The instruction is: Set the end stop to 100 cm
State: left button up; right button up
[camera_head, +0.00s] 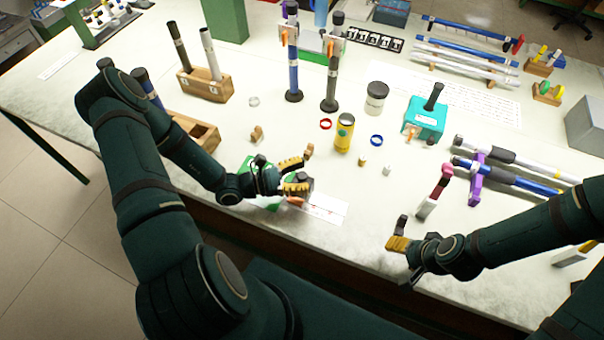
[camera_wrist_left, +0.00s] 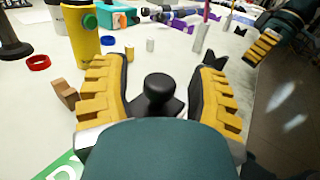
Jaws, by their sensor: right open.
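A dark block with a black knob, seemingly the end stop (camera_head: 304,181), sits by the table's front edge, partly hidden by my left gripper (camera_head: 301,174). In the left wrist view the black knob (camera_wrist_left: 160,90) stands between the fingers of my left gripper (camera_wrist_left: 160,78), with a gap on each side. The fingers are open around it. A white printed strip, perhaps the scale (camera_head: 325,208), lies at the front edge; its numbers are too small to read. A green plate (camera_head: 262,205) lies under the left hand. My right gripper (camera_head: 394,232) is open and empty at the front edge.
A yellow can (camera_head: 344,133), a red ring (camera_head: 325,124), a blue ring (camera_head: 376,140) and small pegs stand behind the left gripper. A pink-and-white marker-like tool (camera_head: 436,190) and a purple rack (camera_head: 477,180) are near the right gripper.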

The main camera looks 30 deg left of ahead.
pick_arm(q)
grip_shut()
jog(key=shift+a, duration=0.2)
pick_arm(e)
jog(key=shift+r, duration=0.15)
pick_arm(q)
jog(key=shift+o, duration=0.7)
grip_release()
jog(key=v, duration=1.2)
